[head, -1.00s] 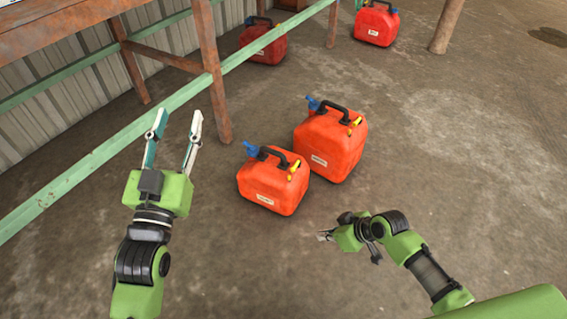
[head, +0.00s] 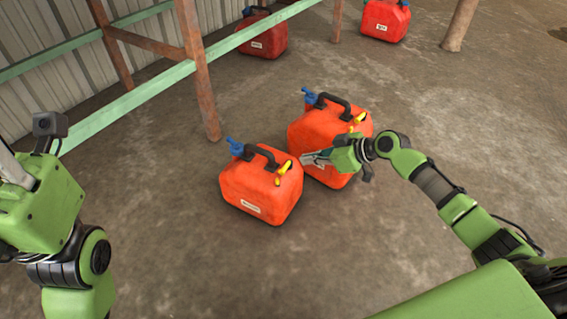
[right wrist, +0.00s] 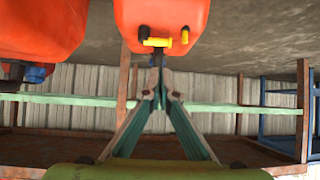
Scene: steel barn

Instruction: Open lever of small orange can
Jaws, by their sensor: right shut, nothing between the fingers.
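The small orange can (head: 250,198) stands upright on the floor, with a black handle, a blue spout cap and a yellow lever (head: 284,170) on its right side. My right gripper (head: 306,158) is shut and empty, its tips just right of and slightly above the lever. In the right wrist view, which is upside down, the small can (right wrist: 165,14) is at top centre. Its yellow lever (right wrist: 157,42) lies just ahead of the shut fingertips; contact cannot be told. My left gripper (head: 12,170) is at the left edge, its fingers mostly cut off.
A larger orange can (head: 318,130) stands close behind and right of the small one, partly behind my right gripper. Two more red cans, one (head: 262,38) by the rack and one (head: 386,20) further right, stand behind. A rusty post (head: 197,70) rises behind left. Floor in front is clear.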

